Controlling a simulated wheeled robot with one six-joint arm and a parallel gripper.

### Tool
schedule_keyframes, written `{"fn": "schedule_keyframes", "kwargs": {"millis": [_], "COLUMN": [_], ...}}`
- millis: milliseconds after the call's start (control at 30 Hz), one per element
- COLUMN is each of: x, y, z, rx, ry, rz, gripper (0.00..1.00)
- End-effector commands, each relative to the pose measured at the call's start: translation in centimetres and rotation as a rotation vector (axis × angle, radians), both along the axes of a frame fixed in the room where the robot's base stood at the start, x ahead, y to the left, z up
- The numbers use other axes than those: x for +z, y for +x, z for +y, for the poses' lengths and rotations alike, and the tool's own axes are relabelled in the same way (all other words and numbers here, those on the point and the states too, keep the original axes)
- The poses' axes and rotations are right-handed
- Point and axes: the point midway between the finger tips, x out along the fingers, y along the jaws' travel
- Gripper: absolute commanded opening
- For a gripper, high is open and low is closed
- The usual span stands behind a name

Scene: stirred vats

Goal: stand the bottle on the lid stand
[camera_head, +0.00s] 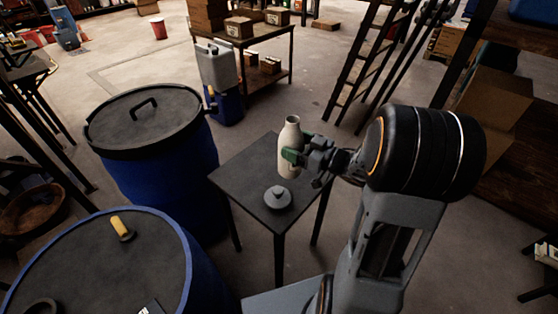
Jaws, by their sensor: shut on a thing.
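A cream bottle (291,133) with a narrow neck and open mouth is upright in my gripper (292,157). The gripper comes from the right and is shut around the bottle's body. In the picture the bottle's base lies over the top of a small dark square table (240,178), which appears to be the lid stand. I cannot tell whether the base touches the top or hangs just above it. A small dark grey lid-like piece with a knob (278,197) lies on the table, in front of the bottle.
A blue vat with a black handled lid (145,118) stands left of the table. Another blue vat (110,265) is at the lower left, with a yellow-handled piece (121,228) on top. A shelf table (262,32) with boxes and a ladder (368,55) are behind.

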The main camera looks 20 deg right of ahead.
Motion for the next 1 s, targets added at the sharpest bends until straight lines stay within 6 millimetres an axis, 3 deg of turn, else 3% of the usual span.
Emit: {"fn": "schedule_keyframes", "kwargs": {"millis": [367, 500, 700, 1000], "x": [-4.0, -6.6, -8.6, -9.7], "y": [6.2, 7.7, 9.1, 9.7], "z": [-5.2, -6.6, -8.0, -8.6], "rx": [0.020, 0.019, 0.017, 0.015], "ry": [0.002, 0.004, 0.002, 0.002], "rz": [0.001, 0.003, 0.001, 0.001], "gripper": [0.30, 0.30, 0.30, 0.30]}}
